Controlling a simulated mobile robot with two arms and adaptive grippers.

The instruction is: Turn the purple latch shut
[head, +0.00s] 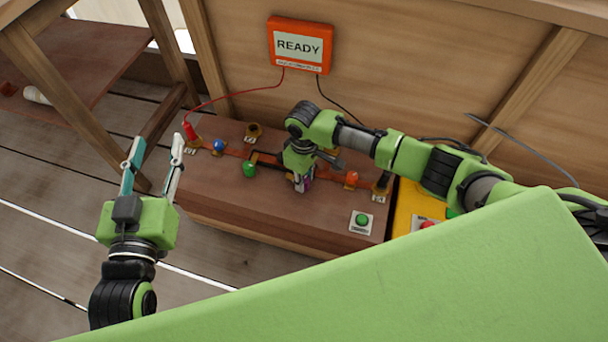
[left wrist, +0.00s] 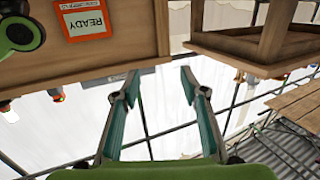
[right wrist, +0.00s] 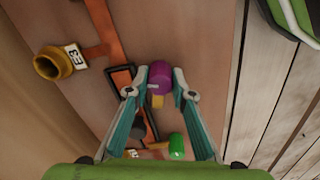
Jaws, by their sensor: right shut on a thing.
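The purple latch (right wrist: 160,77) is a round purple knob on the wooden bench top, seen in the right wrist view with a yellow piece below it. My right gripper (right wrist: 161,75) is shut on the purple latch, a fingertip on each side of it. In the head view the latch (head: 307,183) is mostly hidden under my right gripper (head: 302,188), which points down at the bench. My left gripper (head: 155,148) is open and empty, in the air at the left end of the bench; its open fingers also show in the left wrist view (left wrist: 158,75).
The brown bench (head: 235,205) carries a blue knob (head: 219,146), a green knob (head: 249,169), an orange knob (head: 351,177), brass sockets and a green button (head: 361,220). An orange display (head: 300,45) reading READY hangs behind, with wires running down. A yellow panel (head: 403,210) stands at right.

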